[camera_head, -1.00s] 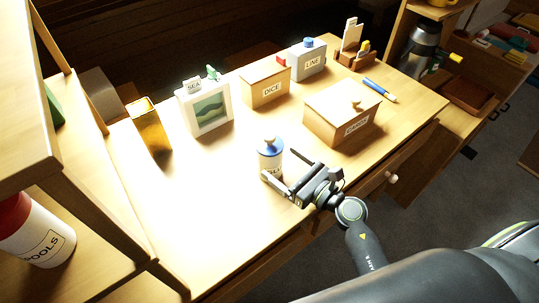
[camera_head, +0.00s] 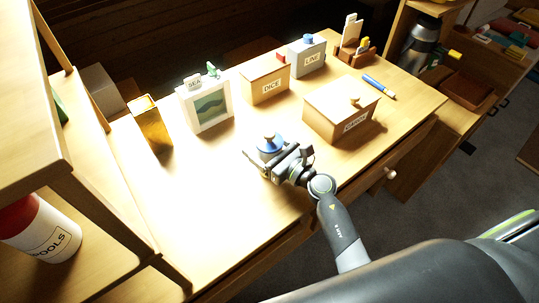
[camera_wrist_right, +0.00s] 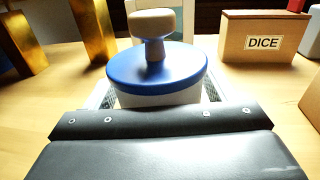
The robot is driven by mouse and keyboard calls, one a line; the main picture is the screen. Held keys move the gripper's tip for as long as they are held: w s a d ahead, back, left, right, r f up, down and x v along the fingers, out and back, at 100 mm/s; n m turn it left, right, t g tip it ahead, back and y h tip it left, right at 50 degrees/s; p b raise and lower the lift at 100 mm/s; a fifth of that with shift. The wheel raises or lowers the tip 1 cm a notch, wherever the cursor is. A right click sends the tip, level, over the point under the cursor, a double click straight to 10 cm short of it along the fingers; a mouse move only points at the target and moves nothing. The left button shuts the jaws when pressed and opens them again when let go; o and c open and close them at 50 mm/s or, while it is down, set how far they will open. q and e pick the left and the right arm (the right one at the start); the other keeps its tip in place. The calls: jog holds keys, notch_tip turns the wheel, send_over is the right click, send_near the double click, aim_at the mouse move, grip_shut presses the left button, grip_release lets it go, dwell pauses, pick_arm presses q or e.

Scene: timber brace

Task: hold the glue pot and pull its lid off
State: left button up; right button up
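The glue pot is white with a blue lid (camera_head: 270,143) and a pale knob (camera_head: 269,135) on top. It stands upright near the front edge of the desk. My right gripper (camera_head: 262,164) is around the pot's body, below the lid, with its fingers apart. In the right wrist view the blue lid (camera_wrist_right: 157,77) sits on the white body (camera_wrist_right: 160,99), with a finger pad at each side. Whether the pads touch the pot is hard to see. The pot's lower part is hidden by my gripper. My left gripper is not in view.
Behind the pot stand a gold block (camera_head: 150,124), a SEA picture frame (camera_head: 206,106), a DICE box (camera_head: 265,82) and a LINE container (camera_head: 307,56). A lidded wooden box (camera_head: 341,108) is to the right. The desk left of the pot is clear.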

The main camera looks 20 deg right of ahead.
jog(key=c, duration=0.9)
notch_tip(320, 180, up, 10)
jog(key=p, duration=0.4)
jog(key=o, duration=0.5)
jog(key=c, duration=0.8)
jog(key=shift+d, duration=0.1)
